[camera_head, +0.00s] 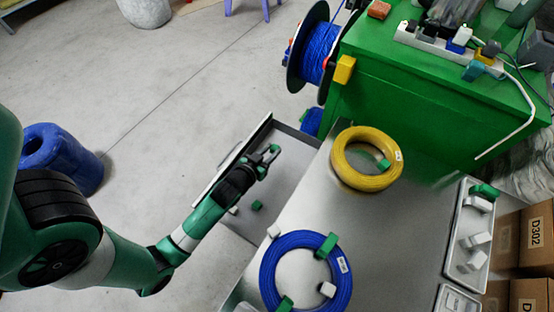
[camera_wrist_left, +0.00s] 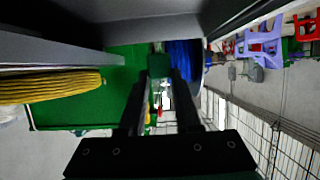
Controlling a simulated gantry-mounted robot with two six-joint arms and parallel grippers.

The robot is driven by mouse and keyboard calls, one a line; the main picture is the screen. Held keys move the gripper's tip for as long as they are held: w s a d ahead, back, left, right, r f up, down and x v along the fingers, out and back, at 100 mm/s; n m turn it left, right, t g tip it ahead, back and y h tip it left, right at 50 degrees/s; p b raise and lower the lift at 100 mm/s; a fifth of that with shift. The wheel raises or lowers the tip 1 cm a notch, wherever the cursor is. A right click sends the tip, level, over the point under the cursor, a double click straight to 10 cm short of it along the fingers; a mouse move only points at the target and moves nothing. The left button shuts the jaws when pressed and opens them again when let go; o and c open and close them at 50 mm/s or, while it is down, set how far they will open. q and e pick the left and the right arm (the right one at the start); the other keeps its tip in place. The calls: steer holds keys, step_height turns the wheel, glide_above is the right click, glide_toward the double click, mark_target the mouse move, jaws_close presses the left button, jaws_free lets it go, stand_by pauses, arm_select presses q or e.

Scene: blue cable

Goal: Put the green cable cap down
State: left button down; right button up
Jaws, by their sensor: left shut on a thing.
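My left gripper (camera_head: 270,154) is shut and hangs over the open grey drawer (camera_head: 290,178) beside the work table. In the left wrist view a dark green cable cap (camera_wrist_left: 158,66) sits between the two fingertips; the fingers partly hide it. Another small green cap (camera_head: 257,206) lies in the drawer, nearer the arm. More green caps are on the blue cable coil (camera_head: 264,280) and on the yellow coil (camera_head: 350,179). My right gripper is not in view.
A white tray (camera_head: 451,250) with white pieces and a green one stands at the table's right edge. A green cabinet (camera_head: 430,110) with a blue cable spool (camera_head: 319,52) stands behind. The grey table between the coils is clear.

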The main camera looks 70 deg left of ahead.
arm_select(q)
steer(key=f, duration=0.1)
steer(key=w+a+f+b, duration=0.1)
steer(key=w+f, duration=0.1)
steer(key=f, duration=0.1)
steer(key=shift+a+f+b, duration=0.1)
steer(key=shift+a+b, duration=0.2)
steer(key=shift+b, duration=0.1)
steer(key=shift+w+a+f, duration=0.2)
steer(key=shift+w+f, duration=0.05)
steer(key=shift+w, duration=0.05)
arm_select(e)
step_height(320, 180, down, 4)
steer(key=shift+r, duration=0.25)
arm_select(q)
steer(key=f+b, duration=0.3)
steer(key=f, duration=0.1)
steer(key=shift+w+a+b, duration=0.25)
steer(key=shift+w+b, duration=0.05)
steer(key=shift+b, duration=0.05)
steer(key=shift+s+r, duration=0.1)
steer(key=shift+r, duration=0.05)
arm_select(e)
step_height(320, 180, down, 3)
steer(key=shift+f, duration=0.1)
